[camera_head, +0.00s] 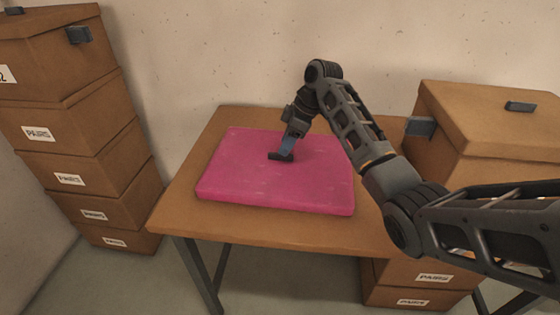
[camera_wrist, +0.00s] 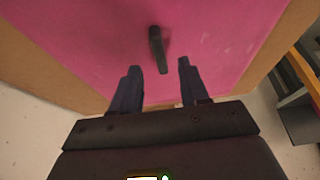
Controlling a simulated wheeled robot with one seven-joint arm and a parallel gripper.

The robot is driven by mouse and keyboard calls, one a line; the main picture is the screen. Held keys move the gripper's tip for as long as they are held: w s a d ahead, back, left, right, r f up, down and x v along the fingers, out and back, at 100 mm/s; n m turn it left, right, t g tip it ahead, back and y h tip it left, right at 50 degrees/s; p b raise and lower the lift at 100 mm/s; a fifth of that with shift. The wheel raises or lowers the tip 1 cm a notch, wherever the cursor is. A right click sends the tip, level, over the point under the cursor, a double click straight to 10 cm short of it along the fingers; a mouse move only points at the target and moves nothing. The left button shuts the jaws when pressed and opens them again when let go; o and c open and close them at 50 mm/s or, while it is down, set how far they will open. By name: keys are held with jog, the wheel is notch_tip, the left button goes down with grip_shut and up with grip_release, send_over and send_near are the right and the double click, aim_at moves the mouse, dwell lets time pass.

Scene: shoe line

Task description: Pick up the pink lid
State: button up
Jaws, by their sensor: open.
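The pink lid (camera_head: 235,180) lies flat on a wooden table as a wide slab. A dark handle (camera_head: 280,157) stands near its middle; in the wrist view the handle (camera_wrist: 157,48) sticks up from the pink surface (camera_wrist: 85,45). My gripper (camera_wrist: 160,66) is open and empty, its two fingers spread wider than the handle. In the wrist view the handle lies just beyond the gap between the fingertips. In the head view my gripper (camera_head: 287,147) is over the lid's middle, right at the handle; I cannot tell whether they touch.
The wooden table (camera_head: 180,205) has a bare border around the lid. Stacked brown boxes (camera_head: 75,175) stand at the left. A large brown box (camera_head: 490,115) with a dark handle stands at the right, close to my arm. A plain wall is behind the table.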

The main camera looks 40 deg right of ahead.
aim_at(281, 161)
jog(key=shift+x, duration=1.4)
jog(key=shift+s, duration=0.1)
jog(key=shift+c, duration=0.3)
grip_shut()
